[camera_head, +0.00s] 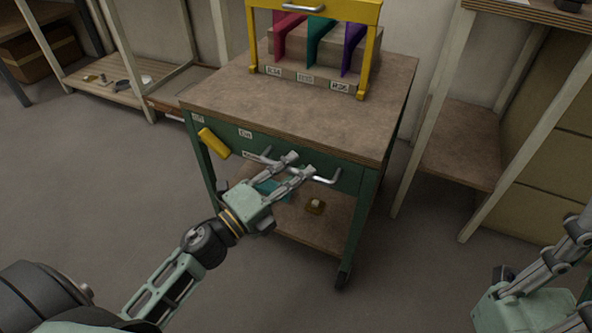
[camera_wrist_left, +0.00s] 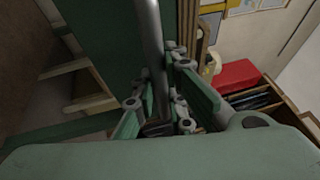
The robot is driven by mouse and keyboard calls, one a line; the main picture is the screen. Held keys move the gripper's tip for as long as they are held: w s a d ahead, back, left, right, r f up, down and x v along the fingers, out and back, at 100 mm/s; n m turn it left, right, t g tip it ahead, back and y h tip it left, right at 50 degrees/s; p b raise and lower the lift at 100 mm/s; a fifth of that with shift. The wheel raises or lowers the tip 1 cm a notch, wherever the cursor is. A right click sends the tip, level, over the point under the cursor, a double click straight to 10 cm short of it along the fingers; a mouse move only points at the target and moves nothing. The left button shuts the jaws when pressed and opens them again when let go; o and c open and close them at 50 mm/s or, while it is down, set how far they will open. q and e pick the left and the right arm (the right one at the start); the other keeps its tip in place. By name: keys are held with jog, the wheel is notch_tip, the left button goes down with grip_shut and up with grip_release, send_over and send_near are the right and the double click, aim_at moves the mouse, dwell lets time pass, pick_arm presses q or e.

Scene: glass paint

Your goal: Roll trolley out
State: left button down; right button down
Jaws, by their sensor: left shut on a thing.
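The trolley (camera_head: 330,118) is a green-framed cart with a brown wooden top, standing in the middle of the head view. A metal bar handle (camera_head: 325,178) runs along its front, below the top. My left gripper (camera_head: 299,163) is at this handle and shut on it. In the left wrist view the handle (camera_wrist_left: 151,45) shows as a grey bar running between the fingers of the left gripper (camera_wrist_left: 163,105). My right gripper is not clearly seen; only part of my right arm shows at the lower right edge of the head view.
A yellow frame (camera_head: 367,50) with red, teal and purple sheets stands on the trolley top. A yellow item (camera_head: 214,143) is at its front left corner. Shelving (camera_head: 455,150) stands close on the right, another low shelf (camera_head: 118,88) at the left. The floor (camera_head: 90,190) in front is clear.

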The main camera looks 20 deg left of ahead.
pick_arm(q)
jog(key=shift+f, duration=0.1)
jog(key=c, duration=1.8)
grip_release()
jog(key=shift+o, duration=0.2)
jog(key=v, duration=1.2)
